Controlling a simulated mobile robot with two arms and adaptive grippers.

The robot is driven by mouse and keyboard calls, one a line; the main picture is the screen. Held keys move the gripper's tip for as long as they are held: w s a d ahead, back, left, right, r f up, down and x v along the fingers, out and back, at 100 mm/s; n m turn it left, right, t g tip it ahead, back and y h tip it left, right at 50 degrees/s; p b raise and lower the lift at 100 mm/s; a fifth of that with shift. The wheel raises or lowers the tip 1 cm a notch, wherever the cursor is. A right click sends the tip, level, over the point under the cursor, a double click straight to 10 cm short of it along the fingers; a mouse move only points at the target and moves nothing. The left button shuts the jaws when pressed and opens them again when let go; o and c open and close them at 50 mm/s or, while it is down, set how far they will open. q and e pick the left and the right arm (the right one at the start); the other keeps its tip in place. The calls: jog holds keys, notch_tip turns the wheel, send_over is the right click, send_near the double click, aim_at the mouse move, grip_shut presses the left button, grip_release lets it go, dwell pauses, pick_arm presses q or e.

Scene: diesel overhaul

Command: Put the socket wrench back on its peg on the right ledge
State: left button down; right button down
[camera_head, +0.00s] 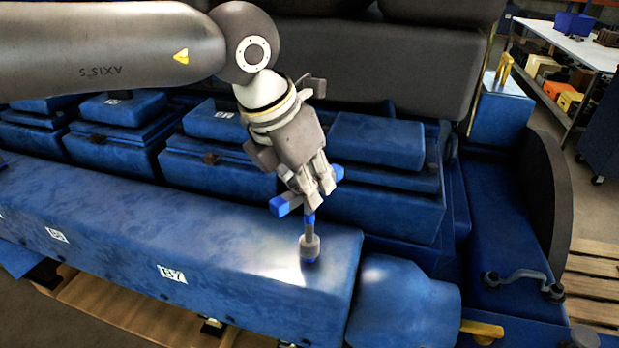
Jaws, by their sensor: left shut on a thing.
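My left gripper (318,194) is shut on the socket wrench (310,244) near the middle of the view. No separate peg can be made out; anything under the socket is hidden. My right gripper is not in view.
Blue engine covers (375,150) rise behind the ledge. A rounded blue housing (405,305) adjoins its right end. A grey bar handle (522,277) and a yellow lever (482,329) are further right. A white workbench (580,45) stands at the back right.

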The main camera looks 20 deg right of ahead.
pick_arm(q)
jog(key=shift+s+r, duration=0.15)
jog(key=shift+s, duration=0.05)
jog(key=shift+w, duration=0.15)
jog(key=shift+w, duration=0.2)
jog(key=shift+b, duration=0.3)
jog(key=shift+f+b, duration=1.1)
jog(key=shift+f, duration=0.05)
jog(key=c, duration=1.7)
grip_release()
jog(key=shift+r, duration=0.1)
jog(key=o, duration=0.4)
jog(key=shift+s, duration=0.1)
